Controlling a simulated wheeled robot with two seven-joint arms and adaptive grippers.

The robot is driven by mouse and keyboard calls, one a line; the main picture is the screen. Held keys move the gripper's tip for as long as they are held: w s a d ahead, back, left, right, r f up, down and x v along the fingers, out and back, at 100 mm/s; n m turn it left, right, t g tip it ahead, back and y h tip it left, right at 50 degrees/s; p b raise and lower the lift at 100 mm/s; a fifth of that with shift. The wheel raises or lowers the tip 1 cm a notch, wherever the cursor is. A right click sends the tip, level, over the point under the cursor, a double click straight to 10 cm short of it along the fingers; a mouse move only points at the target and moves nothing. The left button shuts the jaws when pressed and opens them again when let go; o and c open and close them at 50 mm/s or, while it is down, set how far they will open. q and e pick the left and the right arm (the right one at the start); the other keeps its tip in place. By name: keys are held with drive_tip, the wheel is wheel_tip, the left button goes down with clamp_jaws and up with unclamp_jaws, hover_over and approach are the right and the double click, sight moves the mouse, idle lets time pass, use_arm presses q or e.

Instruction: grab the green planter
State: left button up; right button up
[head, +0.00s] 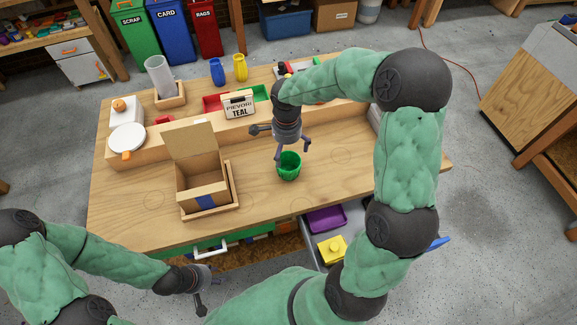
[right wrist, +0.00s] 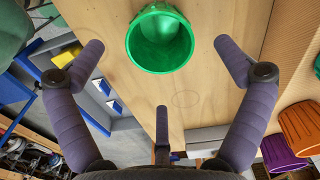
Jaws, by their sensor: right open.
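The green planter (head: 289,168) is a small ribbed cup standing upright on the wooden table, right of the open cardboard box. In the right wrist view the green planter (right wrist: 160,40) shows its open, empty mouth beyond the fingertips. My right gripper (head: 292,149) is just above and behind the planter, pointing down. In the right wrist view my right gripper (right wrist: 162,65) has its fingers spread wide with nothing between them. My left gripper (head: 205,290) is low in front of the table, away from the planter, and its finger opening is unclear.
An open cardboard box (head: 200,190) stands on a wooden tray left of the planter. An open drawer below the front edge holds a purple bin (head: 325,219) and a yellow block (head: 332,249). Bare tabletop lies right of the planter.

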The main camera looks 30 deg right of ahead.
sight(288, 162)
wheel_tip(288, 162, down, 3)
drive_tip(key=shift+d+f+b, duration=0.1)
drive_tip(key=shift+f+b, duration=0.1)
drive_tip(key=shift+b, duration=0.15)
wheel_tip(288, 162, down, 4)
drive_tip(key=shift+s+d+b, duration=0.1)
drive_tip(key=shift+s+b, duration=0.05)
drive_tip(key=shift+b, duration=0.5)
drive_tip(key=c, duration=1.2)
